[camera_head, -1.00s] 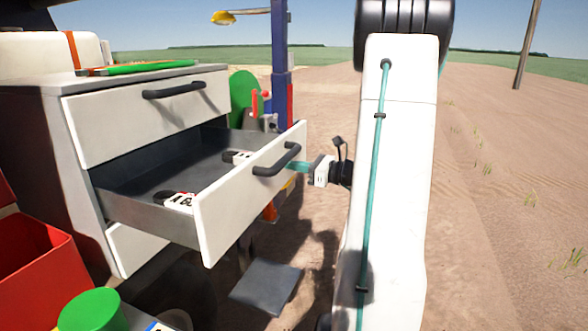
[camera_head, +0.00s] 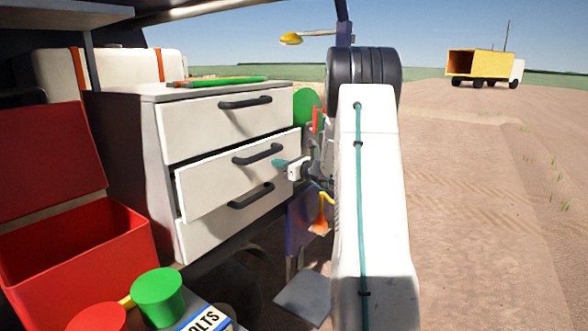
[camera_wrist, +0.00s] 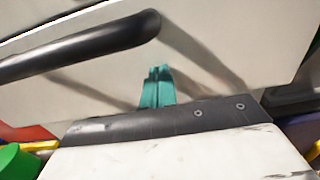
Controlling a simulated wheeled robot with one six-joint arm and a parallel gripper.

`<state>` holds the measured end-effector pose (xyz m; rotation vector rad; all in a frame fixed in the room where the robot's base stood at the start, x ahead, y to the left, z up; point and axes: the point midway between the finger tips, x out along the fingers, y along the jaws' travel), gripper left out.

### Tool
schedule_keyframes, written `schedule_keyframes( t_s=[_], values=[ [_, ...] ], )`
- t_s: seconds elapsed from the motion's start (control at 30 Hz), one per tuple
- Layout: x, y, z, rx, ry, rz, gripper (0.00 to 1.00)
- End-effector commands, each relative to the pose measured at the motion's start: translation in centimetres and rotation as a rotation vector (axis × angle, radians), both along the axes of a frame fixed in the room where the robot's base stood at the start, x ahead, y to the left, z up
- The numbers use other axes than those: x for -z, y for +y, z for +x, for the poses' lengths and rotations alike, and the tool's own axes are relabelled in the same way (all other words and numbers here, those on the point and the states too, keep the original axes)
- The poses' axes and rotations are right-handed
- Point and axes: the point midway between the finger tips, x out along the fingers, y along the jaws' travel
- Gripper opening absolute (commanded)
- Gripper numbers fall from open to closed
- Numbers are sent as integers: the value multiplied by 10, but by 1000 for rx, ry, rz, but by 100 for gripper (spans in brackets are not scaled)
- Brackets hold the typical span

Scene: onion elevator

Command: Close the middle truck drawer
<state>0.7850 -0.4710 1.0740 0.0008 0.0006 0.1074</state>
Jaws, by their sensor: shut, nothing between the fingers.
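The middle drawer (camera_head: 215,187) of the white cabinet is nearly shut. Its front stands slightly out from the cabinet, and its inside is hidden. Its black handle (camera_head: 258,154) runs across the upper part of the front. My gripper (camera_head: 280,163) has shut teal fingers at the right part of this drawer front, just below and right of the handle. In the wrist view the shut fingers (camera_wrist: 157,86) point at the white drawer front (camera_wrist: 215,60), with the black handle (camera_wrist: 80,47) at upper left. The fingertips look at or very near the front; contact is unclear.
The top drawer (camera_head: 200,122) and bottom drawer (camera_head: 225,222) look shut. A grey step (camera_head: 307,297) is below. Open dirt ground (camera_head: 480,220) lies right.

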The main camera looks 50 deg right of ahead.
Motion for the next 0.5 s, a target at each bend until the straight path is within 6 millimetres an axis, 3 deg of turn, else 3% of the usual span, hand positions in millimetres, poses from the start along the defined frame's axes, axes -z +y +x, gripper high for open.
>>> schedule_keyframes(
  t_s=[0.2, 0.5],
  values=[
    [0, 5, 32, -2, 0, 0, 0],
    [-1, 6, 47, -1, -1, -1, 0]
  ],
)
